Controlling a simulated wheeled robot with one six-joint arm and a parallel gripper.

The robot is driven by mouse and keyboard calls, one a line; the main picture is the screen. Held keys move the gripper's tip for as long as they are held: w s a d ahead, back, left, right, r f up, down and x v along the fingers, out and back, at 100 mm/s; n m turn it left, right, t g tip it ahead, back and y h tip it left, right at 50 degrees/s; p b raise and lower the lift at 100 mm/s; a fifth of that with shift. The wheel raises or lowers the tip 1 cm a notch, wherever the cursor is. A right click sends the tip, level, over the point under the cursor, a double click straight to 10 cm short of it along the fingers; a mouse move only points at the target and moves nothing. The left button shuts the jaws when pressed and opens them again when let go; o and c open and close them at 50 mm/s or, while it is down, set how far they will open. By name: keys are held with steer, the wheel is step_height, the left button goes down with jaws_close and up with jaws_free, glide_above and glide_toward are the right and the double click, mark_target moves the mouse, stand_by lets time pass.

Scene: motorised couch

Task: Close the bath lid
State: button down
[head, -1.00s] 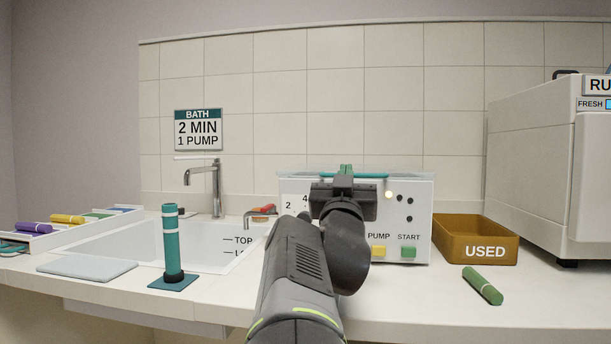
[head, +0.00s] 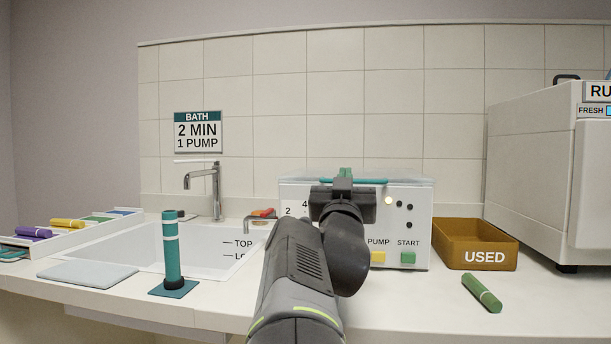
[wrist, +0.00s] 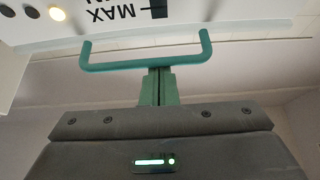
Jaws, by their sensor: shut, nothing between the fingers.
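The bath is a white box (head: 405,232) with PUMP and START buttons on its front, behind my arm in the head view. Its clear lid (head: 400,179) lies roughly level across the top; whether it sits fully down cannot be told. The teal lid handle (head: 370,181) runs along the lid's front edge and shows as a wide bar in the wrist view (wrist: 110,66). My gripper (head: 345,173) is shut and empty, its green fingertips (wrist: 159,74) at the middle of the handle. Whether they touch it is unclear. My arm hides part of the box front.
A brown USED bin (head: 475,243) and a green roll (head: 482,293) are to the right, beside a large white machine (head: 535,170). To the left are a sink (head: 200,258), a tap (head: 217,190), a teal post (head: 171,250) and a tray of coloured rolls (head: 20,240).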

step_height(320, 180, up, 9)
steer(key=p, duration=0.6)
steer(key=shift+s+r, duration=0.15)
steer(key=shift+s, duration=0.25)
step_height(320, 180, down, 10)
steer(key=b, duration=0.7)
steer(key=shift+w+b, duration=0.3)
steer(key=shift+b, duration=0.05)
